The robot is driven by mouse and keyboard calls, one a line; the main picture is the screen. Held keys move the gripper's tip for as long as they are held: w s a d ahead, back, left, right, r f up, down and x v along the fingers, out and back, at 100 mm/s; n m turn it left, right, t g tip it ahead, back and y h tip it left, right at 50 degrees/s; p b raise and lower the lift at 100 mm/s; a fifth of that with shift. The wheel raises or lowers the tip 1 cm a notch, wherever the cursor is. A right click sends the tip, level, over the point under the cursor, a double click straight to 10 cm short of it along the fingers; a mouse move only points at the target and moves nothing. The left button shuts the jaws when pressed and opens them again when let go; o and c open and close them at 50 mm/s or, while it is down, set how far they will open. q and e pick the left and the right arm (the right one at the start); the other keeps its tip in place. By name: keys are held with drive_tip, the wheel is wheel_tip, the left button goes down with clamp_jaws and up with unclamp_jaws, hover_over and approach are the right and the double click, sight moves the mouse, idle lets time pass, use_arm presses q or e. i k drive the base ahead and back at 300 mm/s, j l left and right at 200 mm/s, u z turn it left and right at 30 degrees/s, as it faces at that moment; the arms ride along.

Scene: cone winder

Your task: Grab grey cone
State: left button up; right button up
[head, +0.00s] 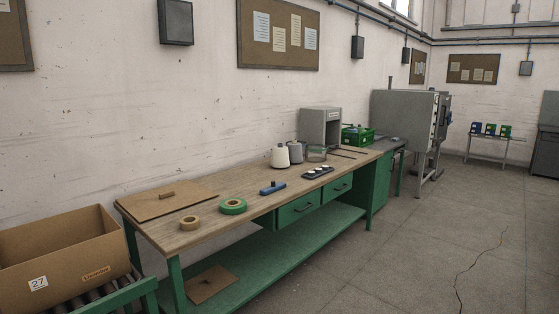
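A grey cone (296,153) stands upright on the wooden-topped workbench (240,196), toward its back and far part. A white cone (279,157) stands just left of it and slightly nearer. A greenish see-through container (317,153) is close to its right side. Neither of my grippers is in the head view, and nothing holds the grey cone.
On the bench lie a brown board (166,200), a tan tape roll (189,222), a green roll (232,206), a blue tool (272,188) and a dark tray (318,172). A cardboard box (60,252) stands at left. The floor (400,250) right of the bench is clear.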

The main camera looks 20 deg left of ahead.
sight(295, 149)
drive_tip(key=i+z, duration=0.1)
drive_tip(key=i, duration=2.7)
drive_tip(key=i+u, duration=0.3)
drive_tip(key=i, duration=0.2)
drive_tip(key=i+l+u, duration=0.25)
drive_tip(key=i, duration=0.25)
drive_tip(key=i+l+u, duration=0.3)
drive_tip(key=i, duration=0.2)
